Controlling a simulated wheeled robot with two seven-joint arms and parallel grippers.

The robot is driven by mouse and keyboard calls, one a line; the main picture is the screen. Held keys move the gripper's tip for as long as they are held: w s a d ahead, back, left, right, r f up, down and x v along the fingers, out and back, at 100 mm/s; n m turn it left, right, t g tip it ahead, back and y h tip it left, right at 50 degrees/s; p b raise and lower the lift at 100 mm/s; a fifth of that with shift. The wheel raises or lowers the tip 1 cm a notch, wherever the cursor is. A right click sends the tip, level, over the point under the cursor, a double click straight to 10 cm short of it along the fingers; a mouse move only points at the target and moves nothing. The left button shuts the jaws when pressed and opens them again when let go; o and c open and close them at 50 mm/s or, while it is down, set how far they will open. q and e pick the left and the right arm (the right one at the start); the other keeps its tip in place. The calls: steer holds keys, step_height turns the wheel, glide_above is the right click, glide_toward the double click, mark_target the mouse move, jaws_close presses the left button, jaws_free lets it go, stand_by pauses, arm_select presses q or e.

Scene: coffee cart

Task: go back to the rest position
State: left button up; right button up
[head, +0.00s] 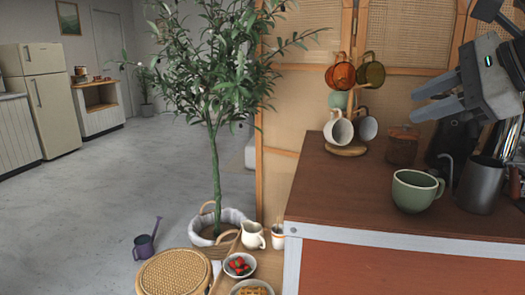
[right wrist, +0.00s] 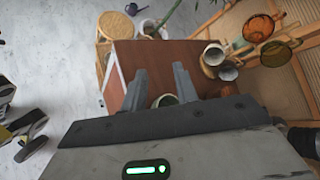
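My right gripper (head: 422,102) is at the upper right of the head view, raised above the brown cart top (head: 345,190). Its fingers point left and are apart with nothing between them. In the right wrist view my right gripper (right wrist: 159,74) also shows two spread, empty fingers over the cart. A green cup (head: 415,190) stands upright on the cart, below and apart from the gripper. In the right wrist view the green cup (right wrist: 165,100) is partly hidden behind the gripper body. My left gripper is in neither view.
A mug tree with hanging mugs (head: 340,130) stands at the cart's back left. A metal pitcher (head: 481,186) and a brown glass jar (head: 402,146) are near the cup. A potted tree (head: 214,150), a woven stool (head: 174,273) and a white jug (head: 252,236) are left of the cart.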

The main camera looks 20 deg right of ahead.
steer(key=w+a+f+m+t+y+p, duration=0.2)
steer(key=a+f+m+y, duration=0.3)
steer(key=a+f+m, duration=0.35)
steer(key=w+a+f+m+t+y+p, duration=0.2)
steer(key=w+a+f+m+y, duration=0.1)
steer(key=a+f+m+y, duration=0.55)
steer(key=s+f+m+t+h+p, duration=0.1)
steer(key=s+f+m+h, duration=0.2)
steer(key=f+m+h, duration=0.6)
steer(key=s+f+m+h+p, duration=0.1)
steer(key=s+f+m+h, duration=0.25)
steer(key=f+m, duration=0.65)
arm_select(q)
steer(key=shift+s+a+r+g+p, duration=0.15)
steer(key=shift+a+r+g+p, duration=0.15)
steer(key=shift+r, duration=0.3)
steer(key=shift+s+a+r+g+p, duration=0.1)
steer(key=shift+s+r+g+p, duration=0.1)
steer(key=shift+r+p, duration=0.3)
arm_select(e)
steer(key=s+a+f+m+g+h, duration=0.1)
steer(key=s+a+f+m+g, duration=0.4)
steer(key=s+f+m, duration=0.2)
steer(key=s+m, duration=0.2)
steer(key=m, duration=0.2)
steer(key=shift+s+a+m+h, duration=0.25)
steer(key=shift+a+m+h, duration=0.05)
